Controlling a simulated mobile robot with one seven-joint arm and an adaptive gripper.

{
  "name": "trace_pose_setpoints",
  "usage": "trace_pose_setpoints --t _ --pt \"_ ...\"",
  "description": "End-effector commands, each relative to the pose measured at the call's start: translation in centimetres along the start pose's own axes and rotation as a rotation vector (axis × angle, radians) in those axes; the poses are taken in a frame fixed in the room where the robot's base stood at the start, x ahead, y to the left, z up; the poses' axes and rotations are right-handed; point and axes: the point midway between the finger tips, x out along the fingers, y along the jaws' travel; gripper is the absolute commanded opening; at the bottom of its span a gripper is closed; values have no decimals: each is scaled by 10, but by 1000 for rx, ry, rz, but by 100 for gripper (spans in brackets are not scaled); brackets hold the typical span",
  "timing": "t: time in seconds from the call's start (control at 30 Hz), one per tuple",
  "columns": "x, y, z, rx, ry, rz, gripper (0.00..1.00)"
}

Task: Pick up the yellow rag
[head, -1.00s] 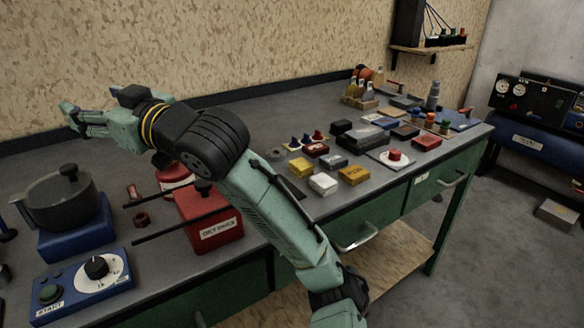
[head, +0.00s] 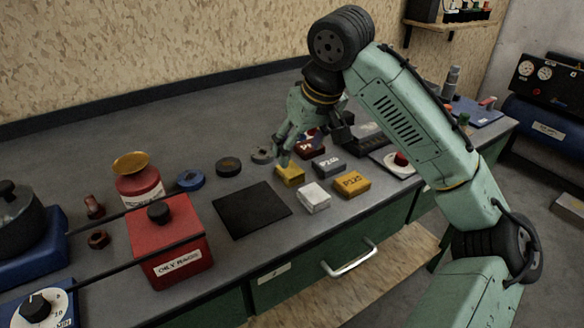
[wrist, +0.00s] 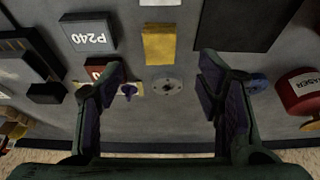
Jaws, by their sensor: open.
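The yellow rag (head: 291,175) looks like a small folded yellow block lying flat on the grey bench, beside a white folded block. My gripper (head: 285,150) hangs fingers down just above and behind it, and a fingertip overlaps part of it in the head view. In the wrist view the yellow rag (wrist: 159,46) lies centred, just beyond the spread fingertips of my gripper (wrist: 160,75). The fingers are open with nothing between them; I see no contact with the rag.
Close by lie a white block (head: 313,197), an orange-yellow labelled block (head: 352,184) and a grey P240 block (head: 329,165). A black mat (head: 251,209) lies to the left, near a red labelled box (head: 170,250). A flat grey disc (wrist: 167,86) sits behind the rag.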

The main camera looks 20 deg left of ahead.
Motion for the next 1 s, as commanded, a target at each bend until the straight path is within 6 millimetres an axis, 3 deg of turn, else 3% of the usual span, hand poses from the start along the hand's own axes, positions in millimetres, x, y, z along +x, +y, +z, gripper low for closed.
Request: trace_pose_setpoints --t 0.1,0.37,0.6,0.9,1.0 --pt "17 0 -1 1 0 -1 60" --pt "38 0 -3 -1 1 0 60" --pt "73 1 -5 0 1 0 60" --pt "79 0 -6 0 4 0 60" --pt "79 0 -5 0 3 0 54"
